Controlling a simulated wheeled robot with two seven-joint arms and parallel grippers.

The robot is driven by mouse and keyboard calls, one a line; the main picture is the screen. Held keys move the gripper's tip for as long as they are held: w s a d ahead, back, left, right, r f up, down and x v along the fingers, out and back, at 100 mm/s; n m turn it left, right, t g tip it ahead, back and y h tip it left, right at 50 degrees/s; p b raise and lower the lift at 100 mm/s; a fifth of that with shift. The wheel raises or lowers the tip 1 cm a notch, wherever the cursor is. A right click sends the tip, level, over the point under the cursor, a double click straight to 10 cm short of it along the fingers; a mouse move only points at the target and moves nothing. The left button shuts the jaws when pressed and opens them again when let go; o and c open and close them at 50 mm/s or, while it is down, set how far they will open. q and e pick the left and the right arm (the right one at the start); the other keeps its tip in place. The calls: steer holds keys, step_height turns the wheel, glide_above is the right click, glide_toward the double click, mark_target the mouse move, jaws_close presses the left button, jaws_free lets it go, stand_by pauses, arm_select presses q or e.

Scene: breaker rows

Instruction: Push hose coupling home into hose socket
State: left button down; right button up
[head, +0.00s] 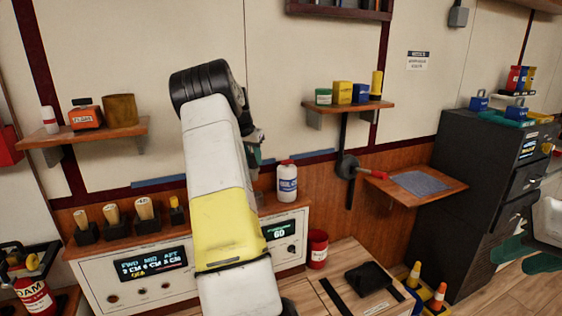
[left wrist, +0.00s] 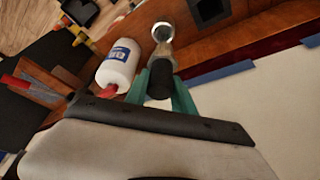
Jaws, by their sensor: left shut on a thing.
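In the left wrist view, my left gripper (left wrist: 162,92) has its teal fingers shut on a black cylinder, seemingly the hose coupling (left wrist: 160,78). A round metal ring, seemingly the hose socket (left wrist: 163,32), lies just beyond it on the wood panel. In the head view, my left arm hides the coupling and socket, and only a bit of the left gripper (head: 256,155) shows. My right gripper (head: 505,256) is at the right edge, its teal fingers apart and empty.
A white bottle (head: 287,182) stands on the ledge close right of my left gripper; it shows in the left wrist view (left wrist: 118,65). A control panel (head: 150,272) is below the ledge. A small shelf (head: 440,187) and dark cabinet (head: 470,160) stand at right.

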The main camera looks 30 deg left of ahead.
mark_target(255, 168)
arm_select(q)
steer(key=shift+w+d, duration=0.2)
steer(key=shift+w, duration=0.1)
steer(key=shift+f, duration=2.85)
steer(key=shift+f, duration=2.55)
steer(key=c, duration=1)
jaws_free()
steer(key=shift+o, duration=0.2)
steer(key=v, duration=0.7)
steer(key=shift+s+d+r, duration=0.1)
steer(key=shift+s+r, duration=0.1)
steer(key=shift+r, duration=0.1)
